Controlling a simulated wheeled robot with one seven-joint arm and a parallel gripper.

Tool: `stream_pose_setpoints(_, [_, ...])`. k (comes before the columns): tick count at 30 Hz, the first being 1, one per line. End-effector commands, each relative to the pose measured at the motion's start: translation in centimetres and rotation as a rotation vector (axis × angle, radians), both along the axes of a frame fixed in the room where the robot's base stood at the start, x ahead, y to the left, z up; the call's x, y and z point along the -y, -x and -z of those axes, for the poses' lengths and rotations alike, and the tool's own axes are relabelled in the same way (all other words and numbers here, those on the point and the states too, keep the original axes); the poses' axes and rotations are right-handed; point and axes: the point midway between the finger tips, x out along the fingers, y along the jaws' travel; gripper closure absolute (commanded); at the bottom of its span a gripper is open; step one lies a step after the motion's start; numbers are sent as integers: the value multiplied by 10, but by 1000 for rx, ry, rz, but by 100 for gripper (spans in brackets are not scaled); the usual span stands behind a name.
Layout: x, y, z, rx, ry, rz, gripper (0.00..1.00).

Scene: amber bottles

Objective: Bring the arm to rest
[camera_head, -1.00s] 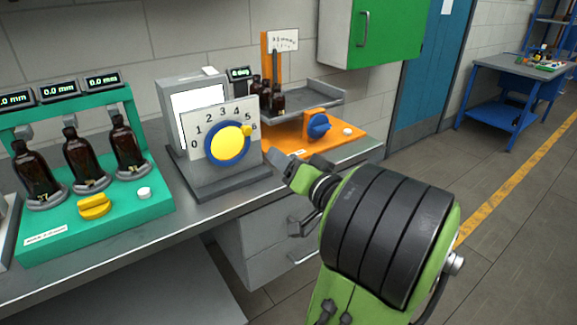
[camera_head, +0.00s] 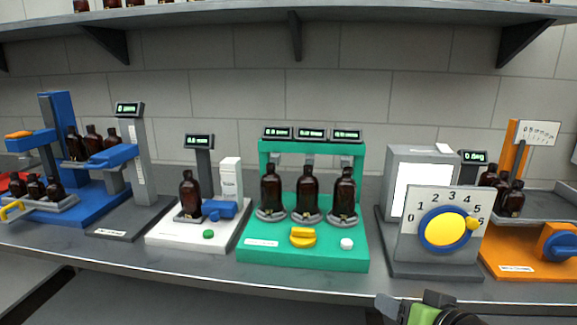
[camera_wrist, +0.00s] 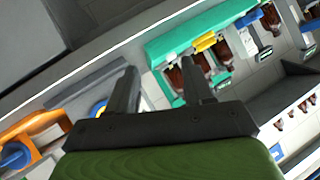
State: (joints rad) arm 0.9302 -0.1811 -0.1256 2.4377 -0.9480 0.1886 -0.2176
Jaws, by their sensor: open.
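My gripper (camera_wrist: 160,88) shows in the wrist view with its two dark fingers apart and nothing between them. In the head view only a small part of my green and dark arm shows at the bottom edge, right of the middle, below the bench front. The fingertips are not clear there. In the wrist view the fingers point toward the bench, with the green station (camera_wrist: 162,50) beyond them.
The bench (camera_head: 300,281) carries a blue station (camera_head: 95,205), a white station (camera_head: 185,236), the green station (camera_head: 300,253) with three amber bottles, a grey dial unit (camera_head: 430,268) and an orange station (camera_head: 510,266). A shelf (camera_head: 220,22) hangs above.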

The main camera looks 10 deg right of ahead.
Motion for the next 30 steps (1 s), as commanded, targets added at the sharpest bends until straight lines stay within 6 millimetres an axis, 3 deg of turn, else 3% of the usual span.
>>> stream_pose_setpoints(1, [-33, 7, 8, -81, 53, -80, 49])
stream_pose_setpoints(3, [-63, 26, 21, -201, 122, -146, 49])
stream_pose_setpoints(6, [-87, 56, 32, -325, 202, -193, 49])
stream_pose_setpoints(12, [-103, 108, 38, -459, 305, -208, 49])
stream_pose_setpoints(18, [-102, 152, 37, -532, 348, -191, 49])
stream_pose_setpoints(30, [-100, 148, -65, -534, 343, -183, 49])
